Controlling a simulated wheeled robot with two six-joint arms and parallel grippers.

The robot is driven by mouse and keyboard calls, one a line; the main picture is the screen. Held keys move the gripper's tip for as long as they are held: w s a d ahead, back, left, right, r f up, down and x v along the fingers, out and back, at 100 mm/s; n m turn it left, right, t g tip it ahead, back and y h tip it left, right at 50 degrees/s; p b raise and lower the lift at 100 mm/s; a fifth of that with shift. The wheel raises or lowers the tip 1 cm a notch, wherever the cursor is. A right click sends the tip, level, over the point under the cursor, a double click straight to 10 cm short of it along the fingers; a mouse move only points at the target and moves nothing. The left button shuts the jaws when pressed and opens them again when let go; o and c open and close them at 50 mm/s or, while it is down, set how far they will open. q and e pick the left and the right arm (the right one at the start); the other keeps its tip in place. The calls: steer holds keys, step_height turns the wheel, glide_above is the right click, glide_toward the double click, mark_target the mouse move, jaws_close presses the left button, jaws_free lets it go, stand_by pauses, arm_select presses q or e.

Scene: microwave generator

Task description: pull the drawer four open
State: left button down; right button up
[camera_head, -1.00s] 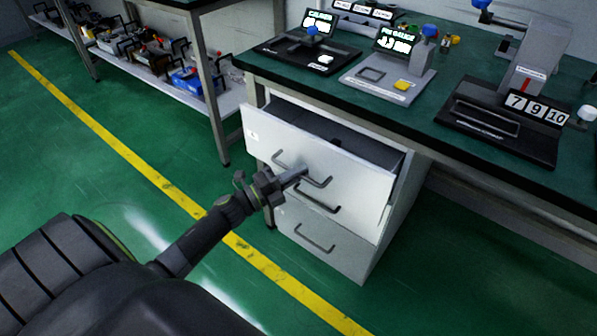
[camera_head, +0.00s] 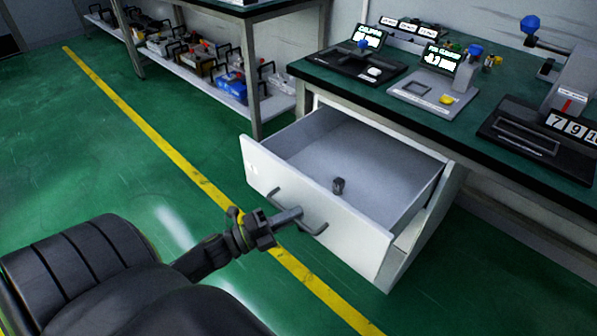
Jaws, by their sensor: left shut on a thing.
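A white drawer (camera_head: 325,225) stands well out from the cabinet under the workbench. The fingertips partly cover the handle. My right gripper does not show.
The green-topped workbench (camera_head: 395,97) above the drawer carries a black device (camera_head: 355,68), a grey device (camera_head: 432,92) and a black number display unit (camera_head: 525,130). A shelf with tools (camera_head: 215,75) stands at the back left. The green floor at left is clear.

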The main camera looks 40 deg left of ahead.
arm_select(q)
steer(key=shift+s, duration=0.1)
steer(key=c, duration=1.5)
jaws_free()
steer(key=v, duration=1.7)
steer(key=shift+a+f, duration=0.15)
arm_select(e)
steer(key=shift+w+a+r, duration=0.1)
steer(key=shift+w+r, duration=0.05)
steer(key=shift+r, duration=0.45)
arm_select(q)
steer(key=shift+f, duration=0.1)
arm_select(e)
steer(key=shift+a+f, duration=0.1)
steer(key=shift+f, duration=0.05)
